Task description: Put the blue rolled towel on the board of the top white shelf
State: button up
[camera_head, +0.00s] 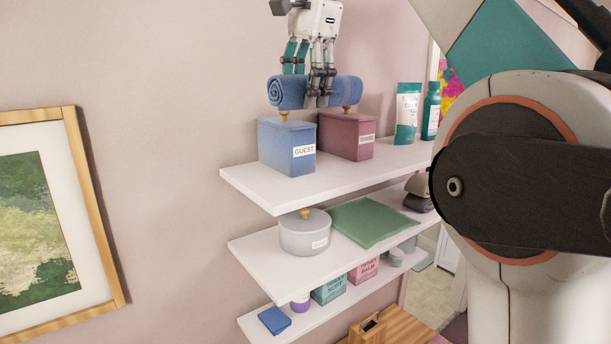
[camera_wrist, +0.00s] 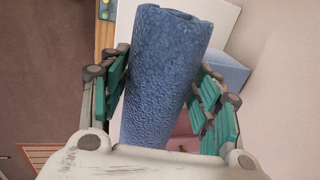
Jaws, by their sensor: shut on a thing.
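The blue rolled towel (camera_head: 290,92) is held sideways in my gripper (camera_head: 318,90), above the top white shelf (camera_head: 290,190). The wrist view shows the towel (camera_wrist: 165,70) between the teal finger links of my gripper (camera_wrist: 165,100). In the head view the towel is just over a blue box marked GUEST (camera_head: 283,150) and a mauve box (camera_head: 345,138), close to their lid knobs. I cannot tell whether it touches the knobs. The top board's bare part shows in front of the boxes and to the right of the mauve box.
A white-and-teal tube (camera_head: 407,112) and a teal bottle (camera_head: 431,110) stand at the top shelf's right. The middle shelf holds a grey round pot (camera_head: 305,234) and a green folded cloth (camera_head: 372,222). Small boxes (camera_head: 330,288) sit on the lowest shelf. A framed picture (camera_head: 40,220) hangs left.

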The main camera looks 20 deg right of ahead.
send_over(302, 186)
jog(key=f, duration=1.2)
jog(key=shift+s+d+f+b, duration=0.15)
jog(key=shift+s+b, duration=0.1)
jog(key=shift+b, duration=0.15)
jog(key=shift+s+f, duration=0.1)
jog(key=shift+f, duration=1.6)
jog(key=shift+f, duration=0.1)
jog(key=o, duration=0.8)
jog(key=shift+f, duration=0.1)
jog(key=shift+o, duration=0.2)
jog(key=a+v, duration=0.1)
jog(key=v, duration=1.1)
jog(key=shift+d+r, duration=0.25)
jog(key=shift+d, duration=0.3)
